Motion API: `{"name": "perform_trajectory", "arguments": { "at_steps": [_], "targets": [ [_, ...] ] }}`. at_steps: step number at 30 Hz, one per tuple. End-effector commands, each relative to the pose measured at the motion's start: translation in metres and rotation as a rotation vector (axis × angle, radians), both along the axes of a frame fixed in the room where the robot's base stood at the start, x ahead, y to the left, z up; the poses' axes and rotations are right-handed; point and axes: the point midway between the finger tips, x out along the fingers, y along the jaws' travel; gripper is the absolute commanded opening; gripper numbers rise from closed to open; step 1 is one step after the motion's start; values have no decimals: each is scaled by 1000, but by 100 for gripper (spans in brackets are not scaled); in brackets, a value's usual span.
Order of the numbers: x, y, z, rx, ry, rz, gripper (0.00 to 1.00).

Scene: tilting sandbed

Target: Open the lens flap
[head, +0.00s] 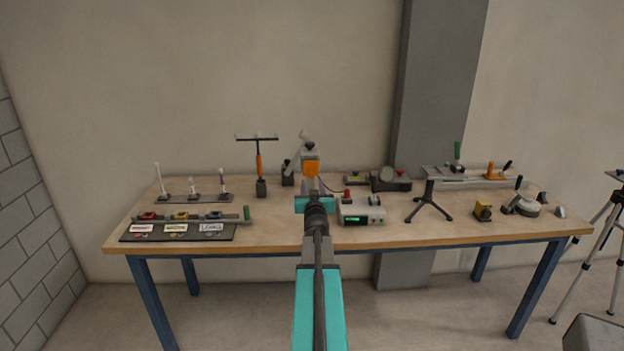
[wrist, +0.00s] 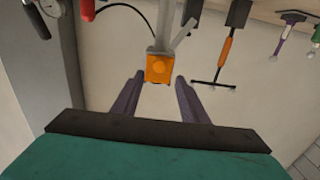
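An orange square flap (head: 311,168) with a small round knob hangs on the front of a grey head (head: 310,154) on a stand near the table's back middle; it appears to be the lens flap. In the wrist view the orange flap (wrist: 158,68) sits just beyond the fingertips, centred between them. My gripper (head: 312,184) is open, with its dark purple fingers apart. In the wrist view my gripper (wrist: 159,80) holds nothing, and I see no clear contact with the flap. In the head view my arm hides the lower part of the stand.
A white box with a green display (head: 361,213) stands right of my gripper, with a red-topped piece (head: 347,195) behind it. An orange-handled T-shaped tool (head: 259,165) stands left. A black tripod stand (head: 428,200) is further right. The table's front middle (head: 280,232) is bare.

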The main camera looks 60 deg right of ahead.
Motion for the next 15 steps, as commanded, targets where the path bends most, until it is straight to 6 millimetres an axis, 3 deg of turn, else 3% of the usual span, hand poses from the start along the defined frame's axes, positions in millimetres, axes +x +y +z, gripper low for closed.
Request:
{"name": "perform_trajectory", "arguments": {
  "at_steps": [15],
  "targets": [
    [27,-37,0,0,0,0,40]
  ]
}}
